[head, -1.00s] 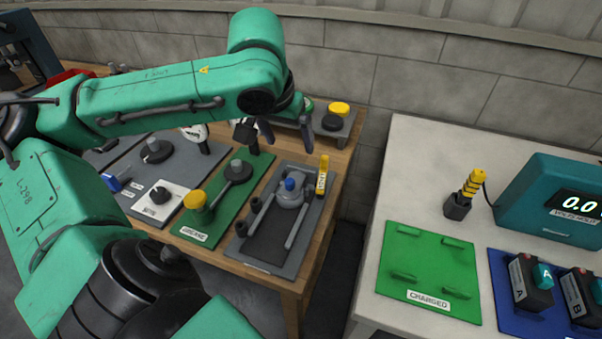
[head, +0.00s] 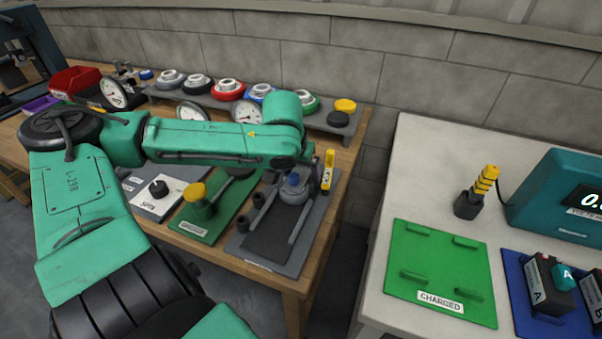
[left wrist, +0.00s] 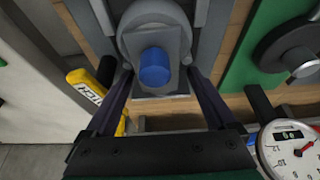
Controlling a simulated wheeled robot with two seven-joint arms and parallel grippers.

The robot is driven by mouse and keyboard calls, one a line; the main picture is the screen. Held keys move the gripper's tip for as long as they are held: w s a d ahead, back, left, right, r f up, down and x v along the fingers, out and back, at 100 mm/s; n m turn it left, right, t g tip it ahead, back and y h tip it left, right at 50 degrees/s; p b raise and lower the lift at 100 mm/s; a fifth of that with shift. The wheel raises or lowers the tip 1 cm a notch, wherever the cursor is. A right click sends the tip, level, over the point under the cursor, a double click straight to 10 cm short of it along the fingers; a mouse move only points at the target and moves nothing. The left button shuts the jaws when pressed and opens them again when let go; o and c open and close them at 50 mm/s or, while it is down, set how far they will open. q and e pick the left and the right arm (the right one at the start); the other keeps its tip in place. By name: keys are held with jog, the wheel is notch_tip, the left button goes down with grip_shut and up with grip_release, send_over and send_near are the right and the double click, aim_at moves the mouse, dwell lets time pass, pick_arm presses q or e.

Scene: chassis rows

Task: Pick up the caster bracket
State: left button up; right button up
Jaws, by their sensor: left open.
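What looks like the caster bracket, a light grey rounded part with a blue knob on top (head: 293,194), stands on a dark grey plate (head: 255,262) between two rails near the wooden table's right end. In the left wrist view the grey part (left wrist: 140,20) fills the upper middle. My left gripper (head: 287,170) is directly above it and partly hidden by the arm. In the wrist view its open fingers (left wrist: 160,78) straddle the blue knob, one on each side, with gaps visible. Whether they touch the grey part below cannot be told. My right gripper is not in view.
A yellow marker-like block (head: 328,170) stands close to the right of the grey part. A green plate with a yellow-capped post (head: 197,200) lies left. Gauges (head: 246,114) and a shelf of coloured discs stand behind. A white table with a green pad (head: 435,265) is at right.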

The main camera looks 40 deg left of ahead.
pick_arm(q)
jog(key=shift+w+f, duration=0.1)
jog(key=shift+f, duration=0.15)
grip_shut()
jog(key=shift+r, duration=0.1)
notch_tip(320, 180, up, 20)
jog(key=p, duration=0.4)
jog(key=shift+p, duration=0.3)
notch_tip(320, 180, up, 5)
jog(key=p, duration=0.6)
send_over(301, 171)
jog(key=shift+f, duration=0.25)
jog(key=shift+f, duration=0.15)
